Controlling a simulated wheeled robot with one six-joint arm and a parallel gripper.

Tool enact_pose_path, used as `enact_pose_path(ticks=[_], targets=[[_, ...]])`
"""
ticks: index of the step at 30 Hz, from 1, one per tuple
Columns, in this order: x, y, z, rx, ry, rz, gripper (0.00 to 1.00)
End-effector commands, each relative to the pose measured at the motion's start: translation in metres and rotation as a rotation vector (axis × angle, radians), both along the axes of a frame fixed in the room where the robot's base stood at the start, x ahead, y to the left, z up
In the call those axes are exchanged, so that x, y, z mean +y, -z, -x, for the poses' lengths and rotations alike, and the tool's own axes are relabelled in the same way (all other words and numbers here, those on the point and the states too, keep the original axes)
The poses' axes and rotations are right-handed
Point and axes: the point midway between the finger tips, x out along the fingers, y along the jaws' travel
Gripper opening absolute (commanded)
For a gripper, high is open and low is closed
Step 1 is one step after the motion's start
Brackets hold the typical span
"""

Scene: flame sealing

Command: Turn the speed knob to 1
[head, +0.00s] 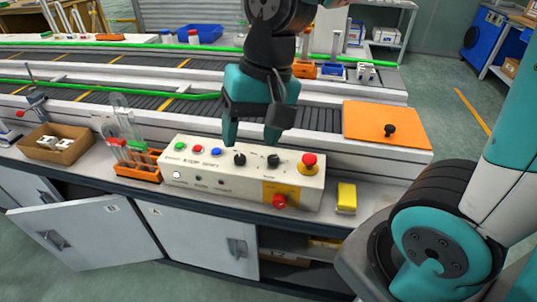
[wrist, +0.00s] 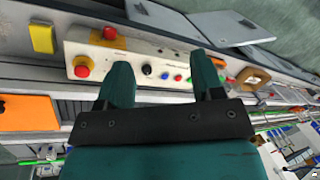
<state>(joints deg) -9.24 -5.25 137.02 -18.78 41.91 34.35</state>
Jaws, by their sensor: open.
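The white control box (head: 225,185) stands on the bench front. It carries two black knobs, a left one (head: 239,158) and a right one (head: 272,161); the labels are too small to tell which is the speed knob. My gripper (head: 250,138) is open and empty above the box, its fingers over the knob area. In the wrist view my gripper (wrist: 163,65) has the left knob (wrist: 147,70) showing between its fingers, apart from both. The right knob seems hidden behind a finger there. The knob's pointer setting cannot be read.
A red emergency button (head: 308,162) and a red knob (head: 279,201) are on the box's right part. Green, red and blue buttons (head: 198,149) are on its left. An orange tube rack (head: 137,172) stands left, a yellow block (head: 346,197) right. Conveyors (head: 315,119) run behind.

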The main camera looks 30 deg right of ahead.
Motion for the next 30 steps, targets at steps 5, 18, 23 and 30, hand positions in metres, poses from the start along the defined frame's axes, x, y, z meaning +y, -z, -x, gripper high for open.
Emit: enact_pose_path(ticks=[5, 18, 23, 30], targets=[[-0.046, 0.013, -0.066, 0.137, 0.669, 0.068, 0.61], [-0.133, 0.052, -0.138, 0.251, 1.711, 0.146, 0.61], [-0.136, 0.065, -0.140, 0.255, 1.758, 0.150, 0.61], [-0.136, 0.113, -0.139, 0.259, 1.754, 0.153, 0.61]])
